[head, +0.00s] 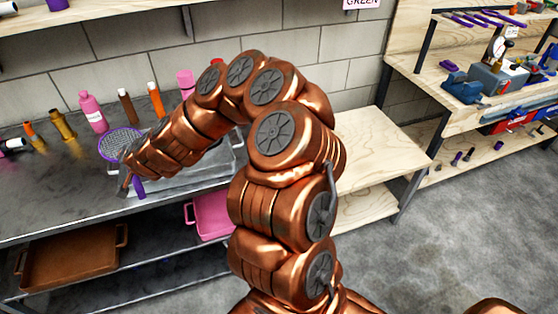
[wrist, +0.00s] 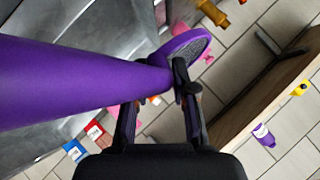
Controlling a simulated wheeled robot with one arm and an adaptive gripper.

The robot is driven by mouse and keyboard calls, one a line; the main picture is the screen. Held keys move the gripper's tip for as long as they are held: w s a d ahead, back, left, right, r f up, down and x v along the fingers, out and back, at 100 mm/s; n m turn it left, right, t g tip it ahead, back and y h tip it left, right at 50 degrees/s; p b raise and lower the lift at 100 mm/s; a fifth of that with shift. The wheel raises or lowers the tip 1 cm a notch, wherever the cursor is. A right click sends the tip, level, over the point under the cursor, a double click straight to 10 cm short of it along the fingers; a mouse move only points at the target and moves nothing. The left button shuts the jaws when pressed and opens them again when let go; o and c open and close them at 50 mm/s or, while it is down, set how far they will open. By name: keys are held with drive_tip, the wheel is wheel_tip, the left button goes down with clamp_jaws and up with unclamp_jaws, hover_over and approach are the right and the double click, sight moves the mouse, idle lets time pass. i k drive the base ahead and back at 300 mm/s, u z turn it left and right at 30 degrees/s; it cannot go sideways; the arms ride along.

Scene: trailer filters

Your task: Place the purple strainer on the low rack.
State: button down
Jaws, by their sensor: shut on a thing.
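The purple strainer (head: 120,143) has a round mesh bowl and a purple handle. My gripper (head: 127,176) is shut on it above the front part of the metal table (head: 60,200), with the handle end hanging down below the fingers. In the wrist view, the purple handle (wrist: 80,82) fills the left side close to the camera. The strainer's mesh head (wrist: 186,46) shows beyond my gripper's fingers (wrist: 160,92). A low wooden rack (head: 378,150), with a plain top and a lower shelf, stands right of the metal table. Its top is bare where visible; my arm hides its left part.
Several bottles, including a pink one (head: 93,113), stand along the back of the metal table. A brown tray (head: 70,255) and a pink tray (head: 209,216) lie on its lower shelf. A wooden workbench (head: 440,95) with tools stands far right. An upper shelf runs overhead.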

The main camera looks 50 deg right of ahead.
sight(356, 144)
drive_tip(key=z, duration=0.1)
drive_tip(key=k, duration=0.25)
drive_tip(key=z, duration=1.4)
drive_tip(key=i, duration=0.75)
drive_tip(key=z, duration=0.5)
